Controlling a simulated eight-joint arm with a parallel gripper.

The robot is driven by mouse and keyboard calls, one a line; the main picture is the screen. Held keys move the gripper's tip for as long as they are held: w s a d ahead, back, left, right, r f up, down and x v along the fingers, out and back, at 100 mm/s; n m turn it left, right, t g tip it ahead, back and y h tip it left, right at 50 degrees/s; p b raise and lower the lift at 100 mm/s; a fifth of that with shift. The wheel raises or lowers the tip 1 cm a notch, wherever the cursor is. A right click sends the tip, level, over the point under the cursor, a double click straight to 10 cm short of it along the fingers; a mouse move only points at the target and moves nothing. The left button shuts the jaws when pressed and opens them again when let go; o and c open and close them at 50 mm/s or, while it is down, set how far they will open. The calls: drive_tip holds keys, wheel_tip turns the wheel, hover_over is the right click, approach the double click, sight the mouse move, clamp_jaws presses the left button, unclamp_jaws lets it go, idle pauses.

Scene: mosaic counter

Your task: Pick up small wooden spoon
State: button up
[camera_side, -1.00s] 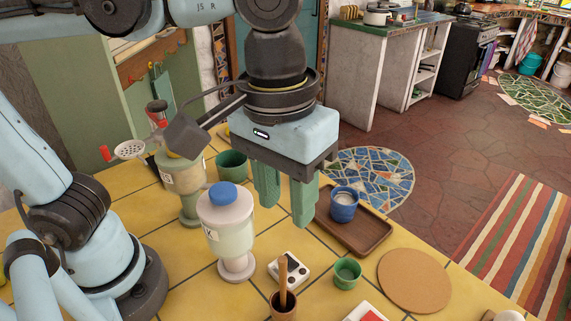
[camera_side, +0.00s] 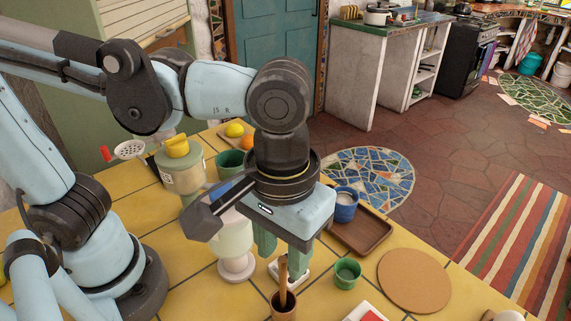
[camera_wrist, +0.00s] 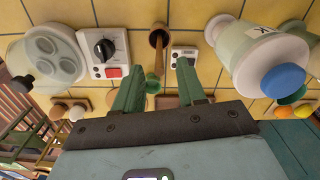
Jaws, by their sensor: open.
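The small wooden spoon (camera_side: 283,270) stands upright in a small brown cup (camera_side: 284,309) at the front of the yellow tiled counter. In the wrist view the spoon's handle (camera_wrist: 158,59) points toward me from the cup (camera_wrist: 158,36), and it shows in the gap between my fingers. My gripper (camera_side: 284,264) is open and empty. Its two green fingers point down, just behind the spoon in the side view. In the wrist view my gripper (camera_wrist: 160,67) has one finger on each side of the handle's line. The spoon's lower end is hidden in the cup.
A pale jar with a blue lid (camera_wrist: 283,80) stands close beside my gripper. A green cup (camera_side: 346,275), a round cork mat (camera_side: 414,281) and a wooden tray (camera_side: 366,239) with a blue mug (camera_side: 346,207) lie to the right.

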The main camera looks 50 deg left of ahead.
sight(283, 292)
drive_tip(key=shift+f, duration=2.1)
clamp_jaws()
